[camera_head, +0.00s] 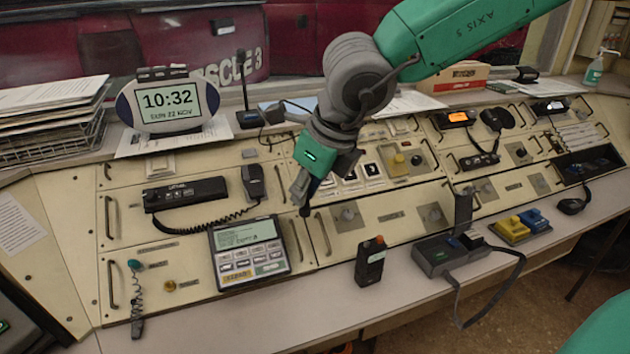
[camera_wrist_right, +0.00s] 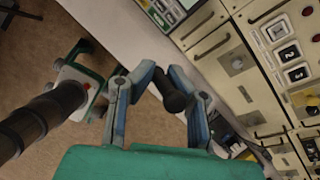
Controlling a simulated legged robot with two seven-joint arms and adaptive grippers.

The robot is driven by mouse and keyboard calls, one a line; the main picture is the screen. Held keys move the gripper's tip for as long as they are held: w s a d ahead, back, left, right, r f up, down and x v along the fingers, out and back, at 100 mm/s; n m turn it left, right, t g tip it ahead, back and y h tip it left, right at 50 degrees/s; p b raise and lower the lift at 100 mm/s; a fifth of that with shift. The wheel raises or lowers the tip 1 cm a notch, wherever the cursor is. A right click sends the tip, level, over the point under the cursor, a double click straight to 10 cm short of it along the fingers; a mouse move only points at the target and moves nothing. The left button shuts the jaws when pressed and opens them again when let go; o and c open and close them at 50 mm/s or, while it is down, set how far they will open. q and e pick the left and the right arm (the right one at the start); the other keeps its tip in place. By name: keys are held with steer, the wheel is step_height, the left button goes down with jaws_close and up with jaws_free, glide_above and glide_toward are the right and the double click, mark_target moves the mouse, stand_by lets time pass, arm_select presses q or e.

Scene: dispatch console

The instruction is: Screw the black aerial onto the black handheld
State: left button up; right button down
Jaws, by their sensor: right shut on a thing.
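The black handheld (camera_head: 369,264) stands upright on the front ledge in the head view, with a small orange-red knob on top. No aerial shows on it. My right gripper (camera_head: 308,196) is above the console, up and to the left of the handheld and apart from it. It is shut on a short, dark, round-ended piece, which looks like the black aerial (camera_wrist_right: 173,96) in the right wrist view. In the head view only a small dark end shows below the fingers.
A keypad unit with a screen (camera_head: 247,250) lies left of the handheld. A black charger base (camera_head: 448,254) with a looped strap stands to its right. Yellow (camera_head: 512,230) and blue blocks sit farther right. The ledge around the handheld is mostly clear.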

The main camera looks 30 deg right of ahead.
steer(key=s+a+f+n+g, duration=0.2)
steer(key=a+f+n+g, duration=0.2)
steer(key=a+f+n, duration=0.5)
steer(key=s+a+f+n+g+h, duration=0.1)
steer(key=s+a+f+n+g, duration=0.2)
steer(key=a+f+n, duration=0.6)
steer(key=n+g, duration=0.2)
steer(key=n, duration=1.1)
steer(key=shift+s+a+n, duration=0.15)
steer(key=shift+n, duration=0.15)
